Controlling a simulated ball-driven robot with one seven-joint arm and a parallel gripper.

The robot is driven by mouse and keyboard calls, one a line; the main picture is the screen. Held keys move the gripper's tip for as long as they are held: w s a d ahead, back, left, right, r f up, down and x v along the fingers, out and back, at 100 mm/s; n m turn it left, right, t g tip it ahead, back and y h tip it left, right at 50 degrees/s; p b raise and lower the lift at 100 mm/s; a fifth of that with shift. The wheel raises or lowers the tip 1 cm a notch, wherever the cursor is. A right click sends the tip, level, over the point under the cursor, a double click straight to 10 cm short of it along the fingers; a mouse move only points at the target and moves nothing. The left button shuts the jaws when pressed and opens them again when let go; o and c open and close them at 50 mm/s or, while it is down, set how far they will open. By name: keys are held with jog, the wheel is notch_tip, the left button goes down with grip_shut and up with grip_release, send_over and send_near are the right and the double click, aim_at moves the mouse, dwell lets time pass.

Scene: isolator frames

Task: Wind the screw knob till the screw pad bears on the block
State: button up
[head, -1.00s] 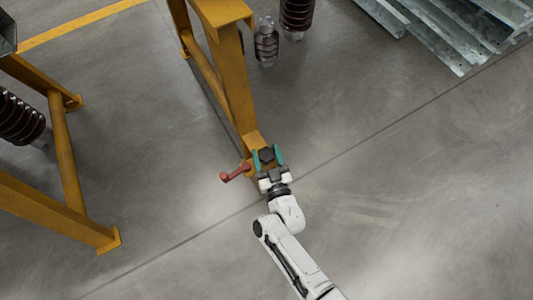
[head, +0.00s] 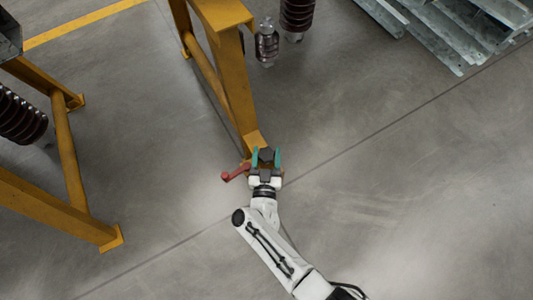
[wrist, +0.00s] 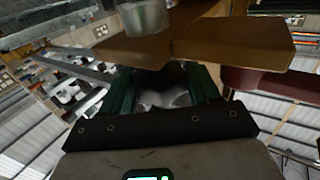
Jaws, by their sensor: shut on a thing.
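My gripper (head: 266,156) is at the foot of a yellow-brown frame leg in the head view, with its teal fingers on either side of a dark, angular knob (head: 266,153). The gripper is shut on this knob. In the wrist view the fingers (wrist: 163,88) stand upright with the dark knob (wrist: 172,76) between them, partly hidden. A pale metal cylinder (wrist: 145,17) shows above yellow-brown bars (wrist: 225,42); I cannot tell whether it is the pad, the block or another part. No gap between pad and block can be made out.
A red handle (head: 235,173) sticks out just left of my gripper. The yellow-brown frame (head: 233,90) rises behind it, and another frame (head: 70,160) stands at left. Dark ribbed insulators (head: 266,45) and metal sections (head: 455,30) lie behind. Floor at right is clear.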

dwell(0.8)
jog(key=o, duration=1)
jog(key=shift+c, duration=0.2)
jog(key=shift+s, duration=0.1)
jog(key=s+p, duration=0.3)
jog(key=s, duration=0.7)
jog(key=shift+s+d, duration=0.15)
jog(key=shift+s, duration=0.2)
